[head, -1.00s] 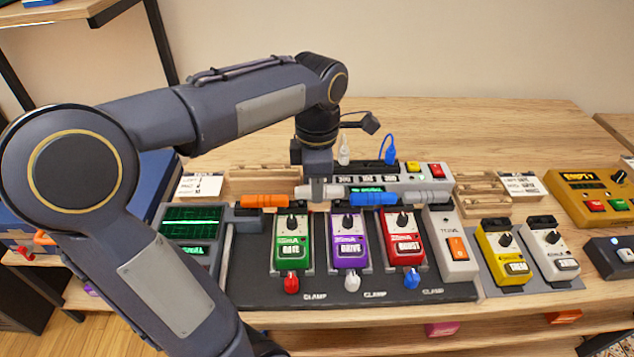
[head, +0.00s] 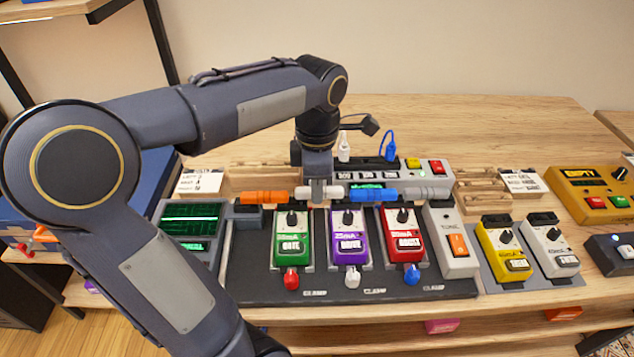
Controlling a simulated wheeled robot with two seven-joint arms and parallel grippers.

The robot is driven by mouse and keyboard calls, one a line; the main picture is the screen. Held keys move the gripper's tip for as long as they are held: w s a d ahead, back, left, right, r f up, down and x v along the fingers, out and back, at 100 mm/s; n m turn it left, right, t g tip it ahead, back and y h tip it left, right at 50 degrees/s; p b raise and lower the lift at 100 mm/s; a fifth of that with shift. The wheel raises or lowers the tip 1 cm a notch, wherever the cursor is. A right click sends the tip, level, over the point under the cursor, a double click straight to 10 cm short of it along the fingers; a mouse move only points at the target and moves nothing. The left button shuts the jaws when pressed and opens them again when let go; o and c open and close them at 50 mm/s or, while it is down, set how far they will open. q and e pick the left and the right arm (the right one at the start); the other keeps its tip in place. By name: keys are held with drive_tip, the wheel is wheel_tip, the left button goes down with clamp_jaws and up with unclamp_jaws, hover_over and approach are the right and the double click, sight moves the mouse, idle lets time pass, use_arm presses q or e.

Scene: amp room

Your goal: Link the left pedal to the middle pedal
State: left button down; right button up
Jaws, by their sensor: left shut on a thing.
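The left pedal is the green GATE pedal (head: 291,241) on the dark board. The middle pedal is the purple DRIVE pedal (head: 350,240). A red BOOST pedal (head: 403,236) stands to their right. My left gripper (head: 318,190) points down behind the green and purple pedals and is shut on a white link plug (head: 330,193). The white link lies in line between an orange link (head: 264,197) and a blue link (head: 373,195). Its exact seating is too small to tell. The fingertips are partly hidden. My right gripper is not in view.
A grey link (head: 427,194) leads toward the TONE unit (head: 456,245) at the right. A power strip (head: 440,180) with a white and a blue plug stands behind. Yellow (head: 503,252) and white (head: 549,246) pedals stand right. A green-screen unit (head: 192,222) is left.

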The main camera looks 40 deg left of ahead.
use_arm(q)
drive_tip(key=shift+f, duration=0.45)
idle(1.0)
drive_tip(key=c, duration=1.3)
unclamp_jaws()
drive_tip(key=shift+o, duration=0.5)
drive_tip(key=o, duration=0.3)
drive_tip(key=shift+o, duration=0.2)
drive_tip(key=shift+r+p, duration=3.45)
drive_tip(key=shift+r, duration=0.1)
